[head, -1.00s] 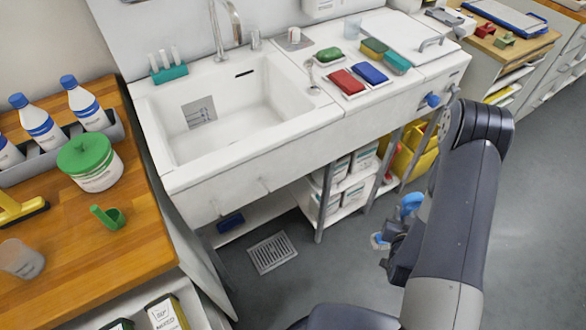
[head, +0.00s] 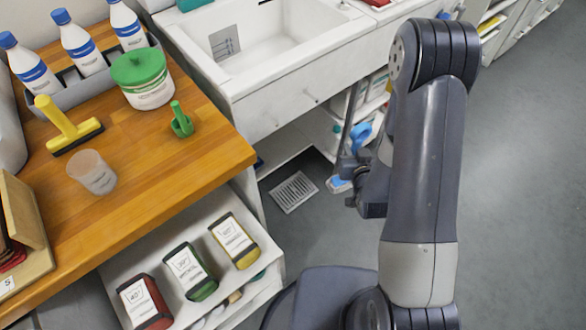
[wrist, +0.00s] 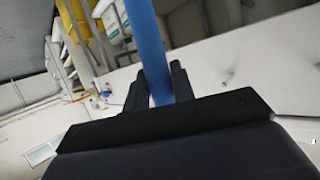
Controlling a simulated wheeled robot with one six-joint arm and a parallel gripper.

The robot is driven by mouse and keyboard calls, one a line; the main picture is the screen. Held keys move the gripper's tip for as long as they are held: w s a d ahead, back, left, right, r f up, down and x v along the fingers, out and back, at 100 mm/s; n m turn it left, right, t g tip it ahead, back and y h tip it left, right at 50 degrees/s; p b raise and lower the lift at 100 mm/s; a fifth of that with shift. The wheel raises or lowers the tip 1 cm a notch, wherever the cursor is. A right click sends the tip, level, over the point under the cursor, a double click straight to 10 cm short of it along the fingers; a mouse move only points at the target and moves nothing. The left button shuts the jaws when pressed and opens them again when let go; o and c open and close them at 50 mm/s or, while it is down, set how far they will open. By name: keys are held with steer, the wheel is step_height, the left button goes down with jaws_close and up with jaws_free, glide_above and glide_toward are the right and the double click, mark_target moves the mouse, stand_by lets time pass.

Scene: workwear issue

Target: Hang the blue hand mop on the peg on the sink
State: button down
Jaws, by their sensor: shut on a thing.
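My gripper (head: 353,172), low in front of the sink, is partly hidden by my arm in the head view. In the wrist view its two dark fingers (wrist: 155,88) are shut on the blue handle of the hand mop (wrist: 148,45). Blue parts of the mop (head: 360,134) show beside the gripper in the head view; much of the mop is hidden. The white sink (head: 270,50) stands behind. Small pale pegs (head: 310,97) stick out of its front face, above and left of the gripper. The mop is apart from these visible pegs.
A wooden counter (head: 150,200) at left carries bottles, a green-lidded tub (head: 142,78), a yellow squeegee (head: 65,127) and a clear cup (head: 92,172). Below it is a shelf with several labelled containers (head: 190,270). A floor drain (head: 293,191) lies under the sink. Grey floor at right is clear.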

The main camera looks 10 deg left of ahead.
steer(key=s+a+n+g+y+b, duration=0.1)
steer(key=s+a+n+y+b, duration=0.2)
steer(key=a+b, duration=0.45)
steer(key=s+a+n+g+y+b, duration=0.1)
steer(key=s+a+n+y+b, duration=0.1)
steer(key=a+b, duration=0.5)
steer(key=w+a+f+p, duration=0.1)
steer(key=w+a+f, duration=0.1)
steer(key=w+a, duration=0.4)
steer(key=shift+a+f, duration=0.2)
steer(key=shift+a, duration=0.9)
steer(key=shift+g, duration=0.3)
steer(key=c, duration=1.1)
jaws_free()
steer(key=shift+s, duration=0.1)
